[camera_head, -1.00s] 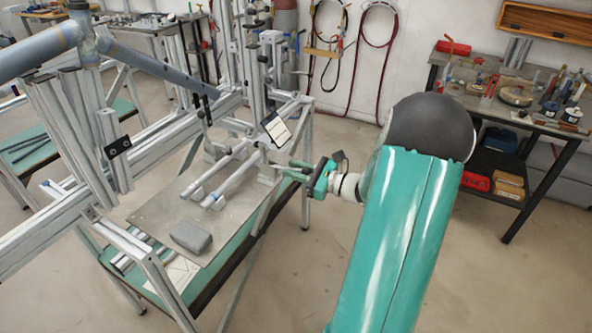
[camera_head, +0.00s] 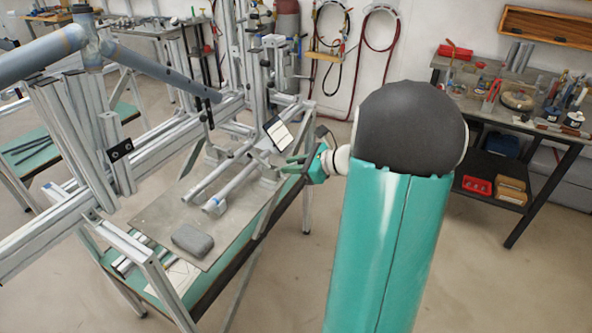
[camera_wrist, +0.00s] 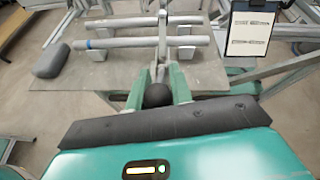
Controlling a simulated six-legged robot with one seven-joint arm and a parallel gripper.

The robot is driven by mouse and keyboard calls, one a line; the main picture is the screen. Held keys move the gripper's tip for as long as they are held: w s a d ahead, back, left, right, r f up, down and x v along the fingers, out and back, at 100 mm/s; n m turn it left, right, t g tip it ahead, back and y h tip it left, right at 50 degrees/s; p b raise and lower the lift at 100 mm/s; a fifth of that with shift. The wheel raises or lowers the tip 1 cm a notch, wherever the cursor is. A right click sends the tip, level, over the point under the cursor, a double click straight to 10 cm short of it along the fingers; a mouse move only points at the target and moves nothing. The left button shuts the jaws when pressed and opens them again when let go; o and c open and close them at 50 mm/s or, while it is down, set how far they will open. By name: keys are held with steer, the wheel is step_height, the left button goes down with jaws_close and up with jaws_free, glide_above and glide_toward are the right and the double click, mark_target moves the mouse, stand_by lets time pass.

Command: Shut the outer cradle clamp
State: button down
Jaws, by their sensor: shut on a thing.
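In the wrist view my gripper (camera_wrist: 157,77) has its two green fingers on either side of a black ball knob (camera_wrist: 157,95). The knob is at the end of a grey metal lever of the cradle clamp (camera_wrist: 162,45), and the gripper is shut on this handle. The lever runs away from me toward two grey tubes (camera_wrist: 190,41) lying side by side across the cradle. In the head view my gripper (camera_head: 290,166) is at the right edge of the cradle plate, beside the tubes (camera_head: 230,188). There the knob and the clamp's closure are too small to tell.
A tilted panel with a white sheet (camera_head: 278,133) stands just behind my gripper; it also shows in the wrist view (camera_wrist: 250,32). A grey block (camera_head: 192,240) lies on the metal plate (camera_head: 153,217). Aluminium frame rails stand left. A tool bench (camera_head: 530,125) is at right.

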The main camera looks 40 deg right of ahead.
steer(key=g, duration=0.1)
steer(key=w+r+g, duration=0.1)
steer(key=h, duration=0.1)
steer(key=shift+w+a+r+g, duration=0.2)
steer(key=shift+a+r+g, duration=0.1)
steer(key=shift+g, duration=0.1)
steer(key=shift+w+a+r+g+h, duration=0.1)
steer(key=shift+w+r+g+h, duration=0.15)
steer(key=shift+w+g, duration=0.25)
steer(key=shift+w+a+r+g+h, duration=0.1)
steer(key=shift+w+r+g+h, duration=0.15)
steer(key=shift+g, duration=0.45)
steer(key=w+g, duration=0.1)
steer(key=g+h, duration=0.1)
steer(key=shift+w+a+r+g, duration=0.2)
steer(key=shift+w+a+g, duration=0.1)
steer(key=shift+w+g, duration=0.1)
steer(key=shift+w+a+g+h, duration=0.15)
steer(key=shift+w+g+h, duration=0.3)
steer(key=shift+g, duration=0.45)
steer(key=c, duration=1.5)
jaws_free()
steer(key=shift+w, duration=0.1)
